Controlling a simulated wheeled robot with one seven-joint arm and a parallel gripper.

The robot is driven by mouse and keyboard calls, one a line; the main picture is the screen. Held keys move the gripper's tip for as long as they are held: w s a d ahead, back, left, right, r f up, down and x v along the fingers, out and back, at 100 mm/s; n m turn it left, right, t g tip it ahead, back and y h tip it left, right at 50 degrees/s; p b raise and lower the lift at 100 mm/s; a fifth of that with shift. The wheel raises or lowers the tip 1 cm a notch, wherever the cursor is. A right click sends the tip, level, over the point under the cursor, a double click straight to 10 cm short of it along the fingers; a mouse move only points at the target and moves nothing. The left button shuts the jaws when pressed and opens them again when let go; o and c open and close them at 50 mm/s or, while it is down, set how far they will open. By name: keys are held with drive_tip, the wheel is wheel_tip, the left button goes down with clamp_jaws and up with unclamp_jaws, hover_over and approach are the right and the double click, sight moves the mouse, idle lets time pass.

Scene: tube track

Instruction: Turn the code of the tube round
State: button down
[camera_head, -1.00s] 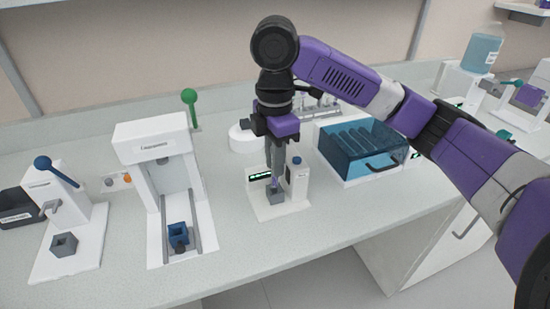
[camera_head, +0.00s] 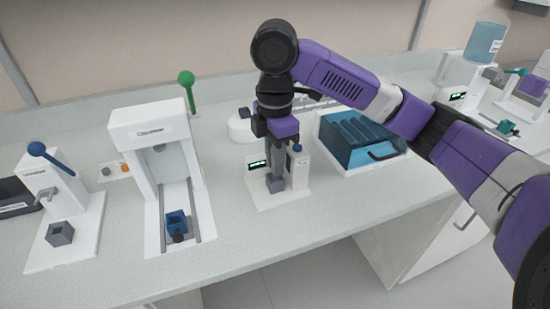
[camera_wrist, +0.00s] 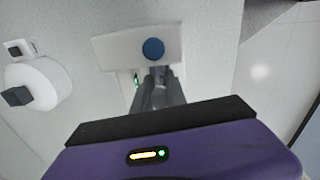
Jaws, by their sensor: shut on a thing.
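My gripper (camera_head: 275,180) points straight down at the white reader station (camera_head: 290,200), its fingertips at the grey holder block (camera_head: 276,188) at the station's front. In the wrist view my gripper (camera_wrist: 158,80) has its fingers close together, beside the station's white body with a blue round knob (camera_wrist: 153,49) on top. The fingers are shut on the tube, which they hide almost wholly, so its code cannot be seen. A small green-lit display (camera_head: 258,164) shows on the station, left of the fingers; its text is too small to read.
A white press-like machine (camera_head: 150,130) with a blue socket (camera_head: 177,222) and green lever stands left. A blue-lever device (camera_head: 62,190) is farther left. A blue see-through box (camera_head: 355,140) is close on the right. The counter in front of the station is clear.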

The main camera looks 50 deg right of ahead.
idle(0.4)
drive_tip(key=n, duration=0.7)
drive_tip(key=shift+n, duration=0.4)
drive_tip(key=shift+f, duration=0.2)
drive_tip(key=c, duration=1.3)
unclamp_jaws()
drive_tip(key=shift+o, duration=0.2)
drive_tip(key=shift+r+p, duration=0.5)
drive_tip(key=shift+r, duration=3.4)
